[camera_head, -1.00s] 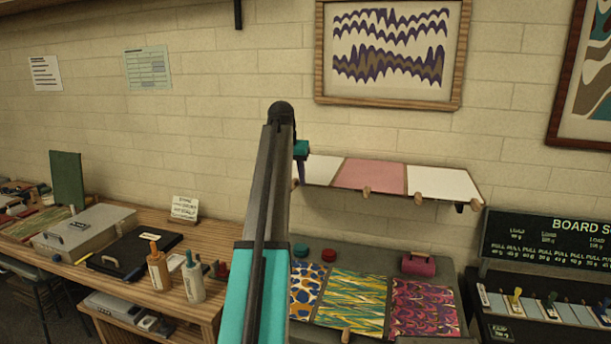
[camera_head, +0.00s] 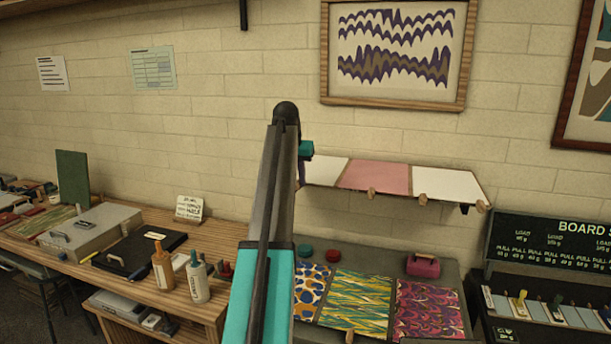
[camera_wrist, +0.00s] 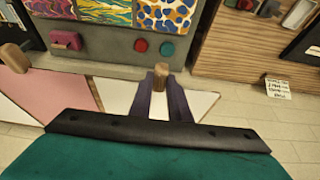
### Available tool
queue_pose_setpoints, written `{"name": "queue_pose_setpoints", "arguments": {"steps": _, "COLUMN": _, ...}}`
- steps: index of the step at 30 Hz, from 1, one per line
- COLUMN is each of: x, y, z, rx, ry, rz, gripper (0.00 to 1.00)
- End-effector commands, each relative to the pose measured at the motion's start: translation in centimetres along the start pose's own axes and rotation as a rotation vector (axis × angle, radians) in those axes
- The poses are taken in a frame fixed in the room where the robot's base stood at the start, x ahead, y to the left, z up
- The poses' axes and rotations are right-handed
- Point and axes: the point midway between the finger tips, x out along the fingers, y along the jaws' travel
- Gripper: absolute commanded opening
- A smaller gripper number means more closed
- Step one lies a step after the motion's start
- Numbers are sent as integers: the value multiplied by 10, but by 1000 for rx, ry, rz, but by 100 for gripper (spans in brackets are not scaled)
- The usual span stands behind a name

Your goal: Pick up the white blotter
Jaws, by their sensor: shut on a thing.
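The white blotter (camera_head: 328,171) is a flat white sheet at the left end of a row on the wall, beside a pink sheet (camera_head: 375,177). In the wrist view the white blotter (camera_wrist: 197,104) shows on both sides of my fingers. My gripper (camera_wrist: 161,84) is shut on the wooden knob (camera_wrist: 161,73) at its front edge. In the head view my gripper (camera_head: 302,170) is at the sheet's left side, partly hidden by my arm. Whether the blotter is lifted off its support I cannot tell.
A second white sheet (camera_head: 447,185) is at the right end of the row. A wooden bench (camera_head: 215,245) with bottles is at left.

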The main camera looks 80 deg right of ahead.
Motion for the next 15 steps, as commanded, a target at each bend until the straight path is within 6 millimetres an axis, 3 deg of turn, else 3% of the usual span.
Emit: {"name": "queue_pose_setpoints", "arguments": {"steps": 15, "x": -26, "y": 0, "z": -11, "rx": 0, "ry": 0, "rz": 0, "gripper": 0}}
